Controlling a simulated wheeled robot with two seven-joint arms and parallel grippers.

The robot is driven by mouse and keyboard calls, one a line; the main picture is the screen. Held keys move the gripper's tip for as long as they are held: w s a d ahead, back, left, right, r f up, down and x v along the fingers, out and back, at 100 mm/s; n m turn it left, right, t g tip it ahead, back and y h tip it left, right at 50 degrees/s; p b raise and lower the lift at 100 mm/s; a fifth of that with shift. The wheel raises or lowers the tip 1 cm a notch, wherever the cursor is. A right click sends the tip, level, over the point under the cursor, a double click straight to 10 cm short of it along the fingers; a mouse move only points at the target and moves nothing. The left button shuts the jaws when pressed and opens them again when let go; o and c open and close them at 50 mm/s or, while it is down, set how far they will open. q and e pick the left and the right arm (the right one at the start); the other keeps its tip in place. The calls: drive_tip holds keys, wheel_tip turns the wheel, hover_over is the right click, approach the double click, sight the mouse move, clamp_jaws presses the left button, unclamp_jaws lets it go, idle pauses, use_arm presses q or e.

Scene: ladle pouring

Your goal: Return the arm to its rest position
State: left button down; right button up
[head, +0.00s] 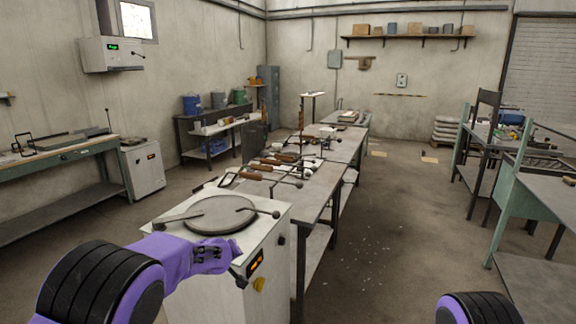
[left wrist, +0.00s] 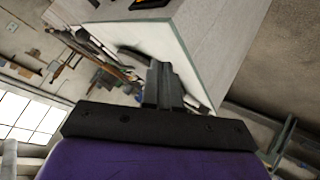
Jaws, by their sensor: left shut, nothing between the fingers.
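My left arm (head: 185,256) comes in from the lower left of the head view, in front of the white cabinet with the round plate. My left gripper (head: 238,277) is small and dark there, by the cabinet's front edge. In the left wrist view the left gripper (left wrist: 160,75) has its two fingers together, with nothing between them. The white cabinet's top (left wrist: 192,58) lies behind the fingers in that view. Only a rounded black and purple part of my right arm (head: 478,308) shows at the bottom right; the right gripper is out of view.
The white cabinet (head: 225,290) carries a round grey plate (head: 212,215) with dark rods at its rim. Behind it a long bench (head: 316,190) holds several wooden-handled tools (head: 270,165). A green-legged table (head: 545,205) stands right. Open floor (head: 400,230) lies between.

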use_arm(q)
drive_tip(key=s+a+f+y, duration=0.1)
drive_tip(key=s+a+f, duration=0.2)
drive_tip(key=s+f, duration=0.4)
drive_tip(key=s+a+f+g+y+b, duration=0.1)
drive_tip(key=s+a+f, duration=0.3)
drive_tip(key=s+f, duration=0.3)
drive_tip(key=s+a+f+y, duration=0.1)
drive_tip(key=s+a+f, duration=0.2)
drive_tip(key=s+f, duration=0.4)
drive_tip(key=s+a+f+g+b, duration=0.1)
drive_tip(key=s+f+g, duration=0.2)
drive_tip(key=s, duration=1.2)
drive_tip(key=s+a+f+g+b, duration=0.1)
drive_tip(key=s+f, duration=0.4)
drive_tip(key=s, duration=1.1)
drive_tip(key=shift+s+a+g, duration=0.15)
drive_tip(key=shift+a+g, duration=0.2)
drive_tip(key=shift+g, duration=0.55)
drive_tip(key=shift+f, duration=0.1)
